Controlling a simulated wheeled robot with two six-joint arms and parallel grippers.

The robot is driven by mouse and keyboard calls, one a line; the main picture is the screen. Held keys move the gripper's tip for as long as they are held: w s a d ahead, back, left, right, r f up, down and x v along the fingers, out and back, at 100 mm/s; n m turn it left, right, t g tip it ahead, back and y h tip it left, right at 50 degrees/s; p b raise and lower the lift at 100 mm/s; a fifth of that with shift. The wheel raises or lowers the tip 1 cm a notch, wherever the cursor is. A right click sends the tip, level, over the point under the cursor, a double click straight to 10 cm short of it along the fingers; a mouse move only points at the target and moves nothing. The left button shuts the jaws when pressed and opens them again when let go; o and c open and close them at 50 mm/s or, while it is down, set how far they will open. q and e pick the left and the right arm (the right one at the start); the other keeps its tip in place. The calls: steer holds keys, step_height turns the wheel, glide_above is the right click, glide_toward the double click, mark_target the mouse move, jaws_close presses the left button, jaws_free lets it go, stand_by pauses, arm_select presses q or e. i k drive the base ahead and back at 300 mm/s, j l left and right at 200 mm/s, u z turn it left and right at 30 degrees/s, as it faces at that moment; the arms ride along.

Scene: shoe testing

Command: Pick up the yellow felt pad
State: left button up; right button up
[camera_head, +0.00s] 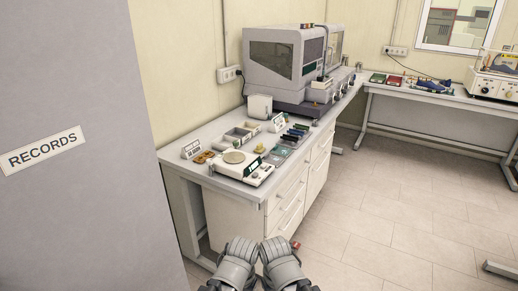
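A small yellow item (260,148) lies on the near bench, just right of the white scale with a round beige plate (234,157). It may be the yellow felt pad, but it is too small to tell its shape or material. My two arms show only as grey ribbed parts at the bottom middle, well in front of and below the bench top. No gripper fingers can be made out there.
The bench (205,133) carries grey trays (240,134), small dark items (294,133) and a large grey machine (285,60). A grey cabinet marked RECORDS (70,200) blocks the left. Open tiled floor (400,225) lies to the right. A second bench (430,97) stands behind.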

mark_target(260, 149)
steer(key=i+l+u, duration=0.1)
steer(key=i+l, duration=0.2)
steer(key=i+l+u, duration=0.1)
steer(key=i+l, duration=0.15)
steer(key=i+l+u, duration=0.1)
steer(key=i+l, duration=0.15)
steer(key=l, duration=0.15)
steer(key=i+l+u, duration=0.1)
steer(key=i+l, duration=0.15)
steer(key=l, duration=0.15)
steer(key=i+l+u, duration=0.1)
steer(key=l, duration=0.25)
steer(key=i+l+u, duration=0.1)
steer(key=i+l, duration=0.25)
steer(key=i+l+u, duration=0.15)
steer(key=l, duration=0.35)
steer(key=i+l+u, duration=0.1)
steer(key=l, duration=0.35)
steer(key=i, duration=0.1)
